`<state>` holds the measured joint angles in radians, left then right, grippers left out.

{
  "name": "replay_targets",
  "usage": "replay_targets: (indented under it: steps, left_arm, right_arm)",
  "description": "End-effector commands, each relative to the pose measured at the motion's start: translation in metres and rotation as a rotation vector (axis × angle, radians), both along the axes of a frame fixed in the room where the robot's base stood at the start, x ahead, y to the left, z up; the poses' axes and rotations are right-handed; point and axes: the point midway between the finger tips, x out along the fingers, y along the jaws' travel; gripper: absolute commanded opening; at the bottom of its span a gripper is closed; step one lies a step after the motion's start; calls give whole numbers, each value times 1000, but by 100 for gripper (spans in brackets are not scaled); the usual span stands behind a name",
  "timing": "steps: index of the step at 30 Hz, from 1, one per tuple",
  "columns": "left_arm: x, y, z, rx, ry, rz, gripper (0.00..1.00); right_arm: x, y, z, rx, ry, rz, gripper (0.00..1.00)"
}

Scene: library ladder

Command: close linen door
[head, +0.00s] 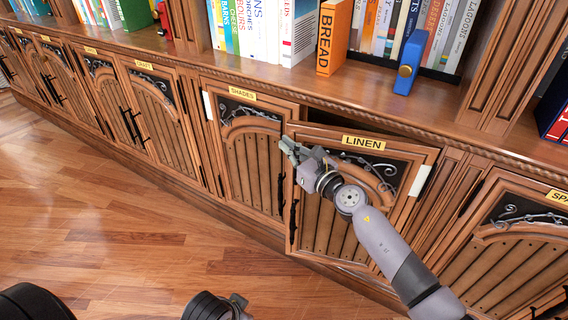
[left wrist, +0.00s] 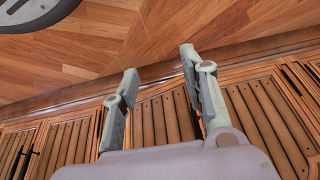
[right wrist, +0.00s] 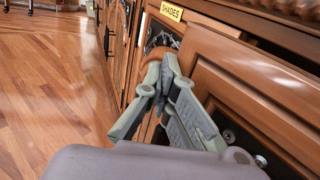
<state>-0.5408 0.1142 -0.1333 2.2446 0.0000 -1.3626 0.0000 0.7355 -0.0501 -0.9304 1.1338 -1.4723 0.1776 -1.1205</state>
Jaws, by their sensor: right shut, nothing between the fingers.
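The LINEN door (head: 330,215) is a brown wooden panel with black ironwork and a yellow label. It stands ajar: its left, handle side juts out from the cabinet, and a dark gap shows above its top edge. Its black handle (head: 293,215) is on that left side. My right gripper (head: 285,147) is shut and empty at the door's upper left corner; whether it touches cannot be told. In the right wrist view its fingers (right wrist: 162,70) meet beside the door's edge. My left gripper (left wrist: 160,65) is open and empty, low down, with cabinet doors and floor beyond.
The SHADES door (head: 250,165) to the left looks closed. The SPA-labelled door (head: 515,240) is at the right. The wooden floor (head: 120,210) at left is clear.

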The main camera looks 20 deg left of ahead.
Motion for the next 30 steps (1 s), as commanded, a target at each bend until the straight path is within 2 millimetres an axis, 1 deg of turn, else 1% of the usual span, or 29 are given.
replay_targets:
  steps: [1, 6, 12, 15, 21, 30]
  left_arm:
    - [6, -2, 6, -7, -40, -2, 40]
    - [34, -11, 33, -40, -210, -14, 40]
    - [67, -23, 58, -81, -404, -27, 40]
    - [78, -26, 69, -97, -477, -31, 40]
    - [89, -31, 82, -116, -560, -36, 40]
    - [92, -32, 87, -121, -584, -38, 40]
  right_arm:
    - [7, 0, -5, 0, -2, -3, 0]
    - [24, 2, -5, 0, -2, -3, 0]
    - [39, 4, -4, 0, 0, -2, 0]
    - [43, 4, -2, 0, 0, -1, 0]
    - [49, 5, 0, 1, 0, -1, 0]
    - [50, 5, 1, 1, 0, -1, 0]
